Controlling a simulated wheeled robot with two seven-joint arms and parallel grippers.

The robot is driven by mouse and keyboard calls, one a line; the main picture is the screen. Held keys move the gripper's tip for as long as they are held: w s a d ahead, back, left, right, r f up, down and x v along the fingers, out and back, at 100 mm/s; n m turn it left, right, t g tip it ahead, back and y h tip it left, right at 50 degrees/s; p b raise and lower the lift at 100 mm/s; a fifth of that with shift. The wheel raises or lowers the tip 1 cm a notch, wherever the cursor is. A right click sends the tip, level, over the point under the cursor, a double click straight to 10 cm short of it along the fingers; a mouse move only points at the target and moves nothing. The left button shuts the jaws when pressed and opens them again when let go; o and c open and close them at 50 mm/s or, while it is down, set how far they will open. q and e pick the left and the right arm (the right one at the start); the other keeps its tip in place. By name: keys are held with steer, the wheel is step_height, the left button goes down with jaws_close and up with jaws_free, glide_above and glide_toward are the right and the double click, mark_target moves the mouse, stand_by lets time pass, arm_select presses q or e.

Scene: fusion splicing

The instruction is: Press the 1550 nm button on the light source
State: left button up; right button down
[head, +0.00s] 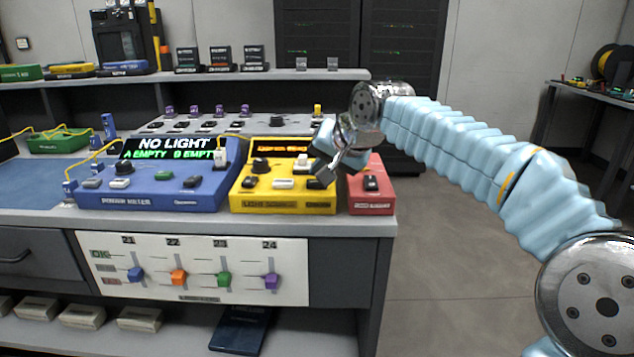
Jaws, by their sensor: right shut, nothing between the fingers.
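The light source is a yellow box (283,203) on the bench, with a dark display (283,147) showing orange text too small to read. I cannot read which one is marked 1550 nm. My right gripper (325,175) is shut and empty, at the right part of the light source just above the dark button. Whether it touches the button I cannot tell. My left gripper is not in view.
A blue power meter (150,199) reading "NO LIGHT" stands to the left. A red box (371,206) stands close on the right, near the bench's right end. A white panel with colored sliders (195,248) is on the bench front. The floor at right is clear.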

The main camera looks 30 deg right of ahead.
steer(key=shift+f+b, duration=0.4)
steer(key=shift+f, duration=0.1)
stand_by(0.3)
steer(key=shift+r, duration=0.1)
steer(key=shift+r+p, duration=0.8)
step_height(320, 180, up, 5)
steer(key=p, duration=0.4)
steer(key=shift+r+p, duration=0.1)
steer(key=shift+p, duration=0.25)
stand_by(0.6)
